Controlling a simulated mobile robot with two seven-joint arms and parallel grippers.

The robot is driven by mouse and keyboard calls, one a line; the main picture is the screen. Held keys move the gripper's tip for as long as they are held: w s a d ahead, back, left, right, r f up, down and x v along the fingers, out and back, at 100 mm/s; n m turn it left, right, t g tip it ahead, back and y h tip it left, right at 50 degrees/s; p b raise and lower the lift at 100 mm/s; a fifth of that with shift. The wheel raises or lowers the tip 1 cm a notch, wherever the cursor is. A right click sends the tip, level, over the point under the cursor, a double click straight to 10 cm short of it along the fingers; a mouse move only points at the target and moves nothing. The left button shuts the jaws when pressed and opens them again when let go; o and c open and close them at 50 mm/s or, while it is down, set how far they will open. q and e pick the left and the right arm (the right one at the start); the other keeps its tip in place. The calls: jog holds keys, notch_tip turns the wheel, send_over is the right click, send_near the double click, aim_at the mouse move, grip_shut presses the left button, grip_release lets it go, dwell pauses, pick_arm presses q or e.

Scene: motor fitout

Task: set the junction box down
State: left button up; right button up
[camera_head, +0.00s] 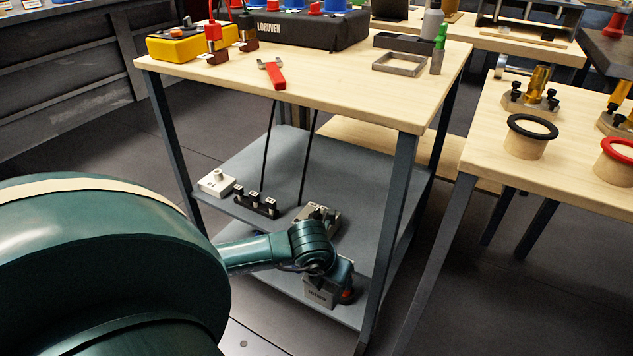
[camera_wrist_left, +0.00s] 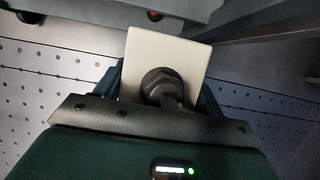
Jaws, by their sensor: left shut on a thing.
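In the left wrist view, my left gripper (camera_wrist_left: 160,82) is shut on the junction box (camera_wrist_left: 150,55), a cream-white box with a dark cable gland (camera_wrist_left: 162,86) facing the camera. In the head view my left arm (camera_head: 262,252) comes in from the left and reaches low to the front of the table's grey shelf (camera_head: 265,165). I cannot make out the held box or the fingertips there; the wrist hides them. My right gripper is not in view.
A small white box (camera_head: 216,182) and a dark bracket strip (camera_head: 256,204) sit at the shelf's left front. The wooden tabletop (camera_head: 350,90) above holds a red-handled tool (camera_head: 273,74) and an open grey frame (camera_head: 399,63). Table legs (camera_head: 395,215) flank the shelf.

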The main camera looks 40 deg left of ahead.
pick_arm(q)
jog(key=w+a+b, duration=0.1)
jog(key=w, duration=0.4)
jog(key=w+a+b, duration=0.1)
jog(key=w+b, duration=0.1)
jog(key=w, duration=0.4)
jog(key=w+a+b, duration=0.2)
jog(key=w, duration=0.3)
jog(key=shift+w, duration=0.6)
jog(key=shift+a+f+b, duration=0.1)
jog(key=shift+f+b, duration=0.2)
jog(key=shift+b, duration=0.05)
notch_tip(320, 180, down, 3)
jog(key=shift+r+b, duration=0.1)
jog(key=shift+b, duration=0.7)
jog(key=o, duration=1.2)
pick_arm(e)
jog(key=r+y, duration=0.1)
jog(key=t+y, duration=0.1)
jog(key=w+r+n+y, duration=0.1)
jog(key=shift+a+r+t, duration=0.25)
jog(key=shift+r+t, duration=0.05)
